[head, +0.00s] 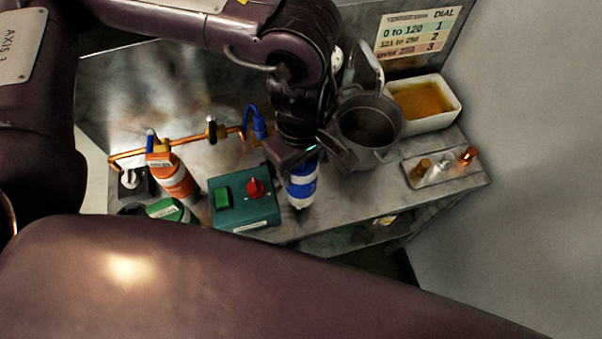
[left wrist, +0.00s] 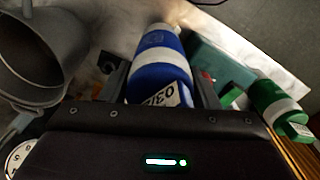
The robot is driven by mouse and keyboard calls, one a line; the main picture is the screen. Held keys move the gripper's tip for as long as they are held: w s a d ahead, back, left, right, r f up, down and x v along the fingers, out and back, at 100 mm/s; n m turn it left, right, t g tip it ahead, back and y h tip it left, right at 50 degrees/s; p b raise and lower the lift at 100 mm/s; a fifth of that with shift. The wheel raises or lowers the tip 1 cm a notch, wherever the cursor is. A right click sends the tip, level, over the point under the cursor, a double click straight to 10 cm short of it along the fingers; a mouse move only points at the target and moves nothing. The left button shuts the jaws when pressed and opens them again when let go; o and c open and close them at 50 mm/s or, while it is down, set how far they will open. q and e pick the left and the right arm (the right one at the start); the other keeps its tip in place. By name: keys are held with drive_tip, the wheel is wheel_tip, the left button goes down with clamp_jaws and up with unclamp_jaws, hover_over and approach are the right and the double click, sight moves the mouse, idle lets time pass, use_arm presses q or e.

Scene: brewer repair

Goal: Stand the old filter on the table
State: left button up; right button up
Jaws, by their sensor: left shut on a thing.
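My left gripper (head: 302,160) comes down from above and is shut on a blue and white filter cartridge (head: 302,184). The cartridge looks roughly upright, with its white lower end close to the tabletop (head: 330,215) near the front edge. I cannot tell whether it touches the table. In the left wrist view the blue cartridge (left wrist: 162,72) sits between the two fingers, with a white label partly hidden by the gripper body. My right gripper is not in view.
Left of the cartridge stands a green box (head: 235,212) with a red knob; a grey pot (head: 368,128) is to its right. An orange cartridge (head: 178,184), green cartridge (head: 170,211) and copper pipe (head: 190,141) are further left. A fittings tray (head: 440,170) and white bin (head: 455,104) are right.

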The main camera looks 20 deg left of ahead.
use_arm(q)
drive_tip(key=shift+f, duration=2.5)
drive_tip(key=shift+f, duration=0.15)
drive_tip(key=o, duration=1)
wheel_tip(320, 180, up, 12)
drive_tip(key=shift+r+b, duration=0.2)
drive_tip(key=shift+b, duration=0.25)
